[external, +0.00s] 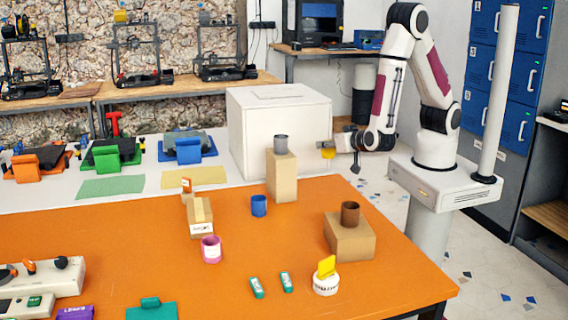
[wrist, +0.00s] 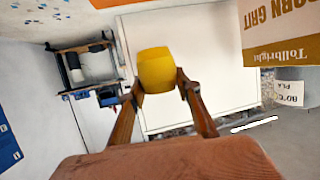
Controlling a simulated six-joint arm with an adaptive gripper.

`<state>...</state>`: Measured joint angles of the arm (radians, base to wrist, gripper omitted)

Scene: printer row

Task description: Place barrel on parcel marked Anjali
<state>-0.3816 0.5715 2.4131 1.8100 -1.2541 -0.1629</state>
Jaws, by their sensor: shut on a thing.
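My gripper (external: 335,150) is shut on a small yellow barrel (external: 326,153), raised beside the tall carton. The wrist view shows the barrel (wrist: 156,70) between the two fingertips (wrist: 158,84). A small cardboard parcel (external: 201,215) with a white label lies on the orange table, left of centre. The label's writing is too small to read, so I cannot tell whether it says Anjali. Another cardboard box (external: 349,240) on the right bears a brown cup (external: 350,213).
The tall carton (external: 281,180) bears a grey cup (external: 281,144); the wrist view shows its printed side (wrist: 285,35). A large white box (external: 280,115) stands behind. A blue cup (external: 259,205), pink cup (external: 211,249) and white round holder (external: 326,284) stand on the orange table (external: 130,240).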

